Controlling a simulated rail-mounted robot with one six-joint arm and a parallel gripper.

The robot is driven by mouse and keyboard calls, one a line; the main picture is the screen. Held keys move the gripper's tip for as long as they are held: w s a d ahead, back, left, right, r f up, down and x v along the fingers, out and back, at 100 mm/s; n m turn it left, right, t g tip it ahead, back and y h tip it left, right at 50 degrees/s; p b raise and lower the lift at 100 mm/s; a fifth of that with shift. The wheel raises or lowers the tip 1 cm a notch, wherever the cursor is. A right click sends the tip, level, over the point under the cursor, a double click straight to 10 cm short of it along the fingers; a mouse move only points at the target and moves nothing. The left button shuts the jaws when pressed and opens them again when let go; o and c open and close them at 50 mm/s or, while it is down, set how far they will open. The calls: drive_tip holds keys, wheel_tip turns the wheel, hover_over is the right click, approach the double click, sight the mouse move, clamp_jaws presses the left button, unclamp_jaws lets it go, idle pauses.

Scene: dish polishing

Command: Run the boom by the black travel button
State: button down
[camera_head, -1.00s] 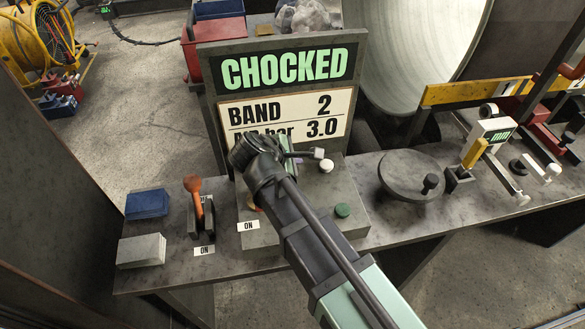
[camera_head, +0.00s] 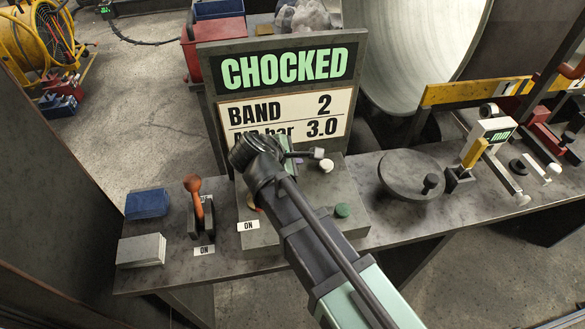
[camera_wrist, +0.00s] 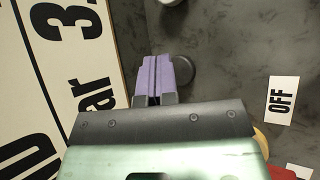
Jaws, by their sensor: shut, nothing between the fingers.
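My gripper is shut and empty, its purple fingers together in the wrist view (camera_wrist: 154,78). In that view a dark round button (camera_wrist: 184,70) on the grey console shows just to the right of the fingertips, partly covered by them. I cannot tell whether the fingers touch it. In the head view my arm crosses the console (camera_head: 262,238) and hides this button; only a bit of the purple fingers (camera_head: 298,160) shows. The sign (camera_head: 285,90) behind reads CHOCKED, BAND 2, 3.0 bar. The boom cannot be made out for certain.
A white knob (camera_head: 326,166) and a green button (camera_head: 342,210) are on the console. An orange-handled lever (camera_head: 194,190) stands to the left near ON labels. A blue block (camera_head: 147,204) and a grey block (camera_head: 141,250) lie at the bench's left end. A round dark plate (camera_head: 408,175) is to the right.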

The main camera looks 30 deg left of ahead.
drive_tip(key=shift+f+b, duration=0.3)
drive_tip(key=shift+f, duration=0.1)
drive_tip(key=shift+f+b, duration=0.55)
idle(0.5)
idle(3.4)
drive_tip(key=shift+r+p, duration=0.4)
drive_tip(key=shift+f, duration=0.15)
idle(0.8)
idle(0.6)
idle(0.5)
drive_tip(key=shift+r+p, duration=0.6)
drive_tip(key=shift+r, duration=0.15)
